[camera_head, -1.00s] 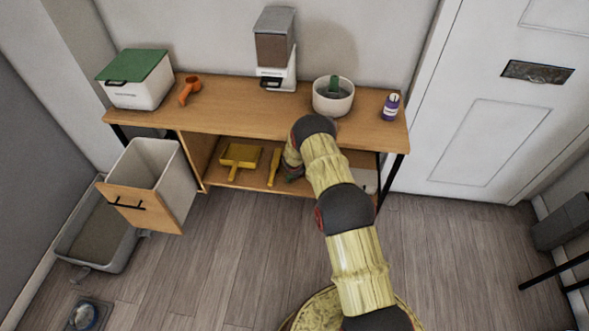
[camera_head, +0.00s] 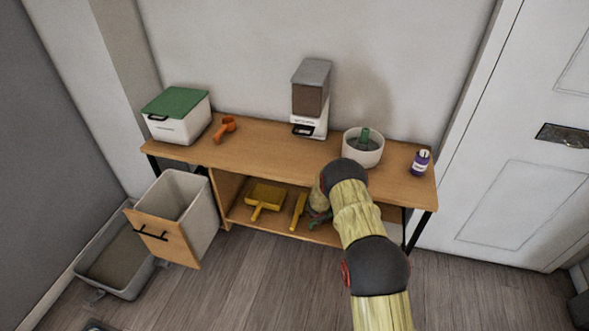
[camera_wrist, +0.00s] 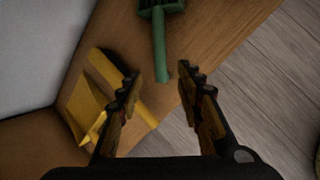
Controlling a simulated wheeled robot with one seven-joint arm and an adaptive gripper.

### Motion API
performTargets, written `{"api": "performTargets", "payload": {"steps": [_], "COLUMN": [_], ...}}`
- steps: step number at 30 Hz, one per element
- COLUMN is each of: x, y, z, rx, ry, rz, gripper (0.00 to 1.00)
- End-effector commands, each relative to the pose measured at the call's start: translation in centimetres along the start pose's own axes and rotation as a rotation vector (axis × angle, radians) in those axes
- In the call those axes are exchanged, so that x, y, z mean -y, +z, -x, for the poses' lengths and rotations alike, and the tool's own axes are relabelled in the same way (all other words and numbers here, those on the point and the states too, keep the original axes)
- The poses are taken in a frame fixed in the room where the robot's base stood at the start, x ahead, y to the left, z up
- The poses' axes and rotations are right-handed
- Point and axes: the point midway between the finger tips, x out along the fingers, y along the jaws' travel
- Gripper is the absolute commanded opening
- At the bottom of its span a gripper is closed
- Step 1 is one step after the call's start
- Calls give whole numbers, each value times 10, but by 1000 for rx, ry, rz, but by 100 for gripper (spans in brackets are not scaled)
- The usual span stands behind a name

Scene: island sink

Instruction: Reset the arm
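My arm reaches down to the front of the wooden table's lower shelf. In the head view my gripper is mostly hidden behind my own arm. In the wrist view my gripper (camera_wrist: 160,77) is open, its two fingers apart with nothing clasped. A green tool (camera_wrist: 160,45) lies ahead on the shelf, its handle end showing between the fingertips; the depth between them is unclear. It also shows in the head view (camera_head: 319,222). A yellow dustpan (camera_wrist: 90,105) and a yellow brush (camera_wrist: 128,90) lie to the left, partly behind the left finger.
The wooden table (camera_head: 270,150) carries a green-lidded box (camera_head: 180,128), an orange scoop (camera_head: 225,129), a dispenser (camera_head: 310,108), a white bowl (camera_head: 362,157) and a purple bottle (camera_head: 420,162). An open bin drawer (camera_head: 158,240) juts out at left beside a grey tray (camera_head: 105,285).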

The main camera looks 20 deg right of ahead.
Motion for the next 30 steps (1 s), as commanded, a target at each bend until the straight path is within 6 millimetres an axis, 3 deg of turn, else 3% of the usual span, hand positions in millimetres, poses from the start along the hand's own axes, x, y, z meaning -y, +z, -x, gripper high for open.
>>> {"api": "performTargets", "payload": {"steps": [4, 8, 14, 18, 23, 26, 30], "x": [0, 9, 77, 100, 109, 109, 109], "y": [0, 13, 19, 33, 46, 52, 56], "z": [0, 0, 9, 49, 109, 155, 231], "rx": [1, 52, 133, 209, 280, 319, 362], "ry": [0, -26, -162, -238, -295, -321, -354], "rz": [-6, -83, -286, -463, -642, -756, -926], "gripper": [37, 37, 37, 37, 37, 37, 37]}}
